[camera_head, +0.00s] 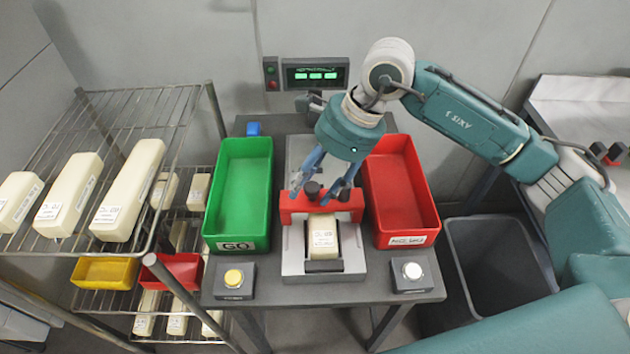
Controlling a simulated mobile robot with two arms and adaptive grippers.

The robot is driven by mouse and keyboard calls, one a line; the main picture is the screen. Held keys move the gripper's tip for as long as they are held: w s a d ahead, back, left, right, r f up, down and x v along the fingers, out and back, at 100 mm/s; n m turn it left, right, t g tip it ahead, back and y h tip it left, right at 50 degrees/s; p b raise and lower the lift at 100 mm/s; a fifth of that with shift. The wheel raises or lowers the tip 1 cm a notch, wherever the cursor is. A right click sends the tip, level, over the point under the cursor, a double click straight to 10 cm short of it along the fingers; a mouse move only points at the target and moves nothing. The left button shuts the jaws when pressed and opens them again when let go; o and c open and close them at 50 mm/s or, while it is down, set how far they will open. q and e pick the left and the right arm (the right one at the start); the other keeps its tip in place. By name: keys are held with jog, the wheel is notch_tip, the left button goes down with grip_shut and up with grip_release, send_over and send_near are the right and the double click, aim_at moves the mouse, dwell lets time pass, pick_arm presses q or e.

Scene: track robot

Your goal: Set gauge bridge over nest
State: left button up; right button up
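The red gauge bridge (290,207) is a block with dark knobs on top. It sits across the grey nest fixture (294,262) at the middle of the table, just behind the front part of a cream block. That cream block (323,235) with a printed label lies in the nest, its rear hidden by the bridge. My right gripper (322,187) points down from behind, its blue fingers spread apart above the bridge, with a dark knob between them. Whether a finger touches the bridge I cannot tell. My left gripper is not in view.
A green bin (242,180) stands left of the nest and a red bin (404,190) right of it, both empty. Button boxes with yellow (233,278) and white (412,271) buttons flank the front. A wire rack (90,140) with cream blocks stands left; a dark tub (495,265) right.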

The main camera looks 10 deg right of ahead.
aim_at(336, 201)
jog(key=shift+d+f, duration=0.1)
jog(key=shift+w+d+r, duration=0.1)
jog(key=shift+d+r, duration=0.05)
jog(key=shift+r, duration=0.05)
jog(key=v, duration=1.1)
jog(key=shift+r, duration=0.35)
jog(key=shift+s, duration=0.25)
